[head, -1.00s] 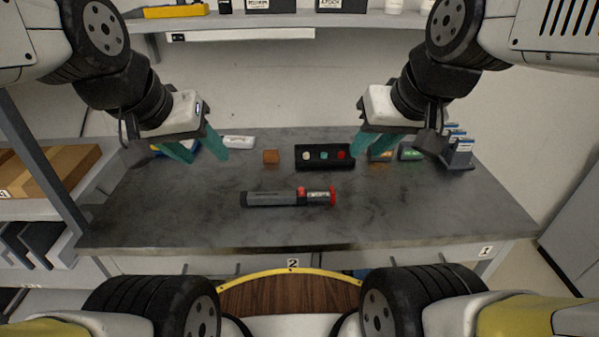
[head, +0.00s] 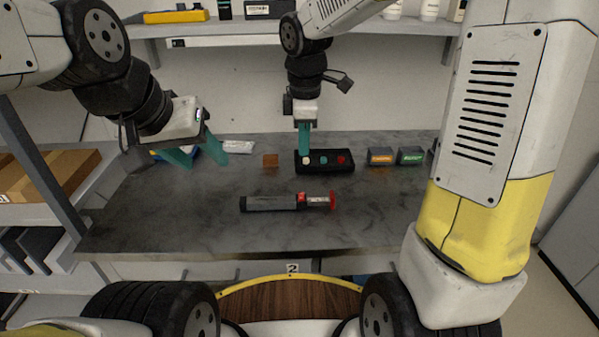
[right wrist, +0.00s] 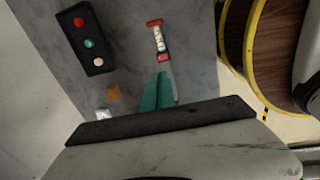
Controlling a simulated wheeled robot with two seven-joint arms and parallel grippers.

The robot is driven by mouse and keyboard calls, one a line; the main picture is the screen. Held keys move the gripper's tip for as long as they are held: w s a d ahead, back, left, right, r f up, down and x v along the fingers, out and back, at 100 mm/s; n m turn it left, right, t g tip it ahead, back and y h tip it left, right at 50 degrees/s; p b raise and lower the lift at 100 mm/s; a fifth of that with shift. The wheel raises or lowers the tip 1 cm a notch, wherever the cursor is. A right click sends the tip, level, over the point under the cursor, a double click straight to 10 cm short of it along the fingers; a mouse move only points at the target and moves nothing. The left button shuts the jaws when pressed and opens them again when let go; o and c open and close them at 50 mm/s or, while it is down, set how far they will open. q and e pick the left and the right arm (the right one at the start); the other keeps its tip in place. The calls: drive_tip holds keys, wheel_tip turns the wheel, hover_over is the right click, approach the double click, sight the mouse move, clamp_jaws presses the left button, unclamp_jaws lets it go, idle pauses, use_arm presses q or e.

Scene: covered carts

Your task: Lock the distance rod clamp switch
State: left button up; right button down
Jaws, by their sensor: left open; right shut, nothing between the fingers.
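The distance rod (head: 272,203) lies flat on the table, a dark grey cylinder with a red clamp switch (head: 301,198) and a red end at its right. In the right wrist view the rod's white and red end (right wrist: 158,38) shows beyond the fingertips, with the red switch (right wrist: 164,58) just ahead of them; the grey part is partly hidden by the fingers. My right gripper (head: 305,155) is shut and empty, pointing down above the back of the table, behind the rod. It also shows in the right wrist view (right wrist: 163,76). My left gripper (head: 207,160) is open and empty at the back left.
A black box with white, teal and red buttons (head: 325,169) stands at the back middle, beside an orange-brown block (head: 270,161). A white item (head: 238,147) lies at the back left. The table front (head: 190,225) is clear.

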sight(302, 193)
drive_tip(key=shift+w+a+f, duration=0.1)
drive_tip(key=shift+a, duration=0.05)
drive_tip(key=f, duration=0.4)
drive_tip(key=w+f, duration=0.1)
drive_tip(key=f, duration=0.9)
drive_tip(key=shift+w, duration=0.35)
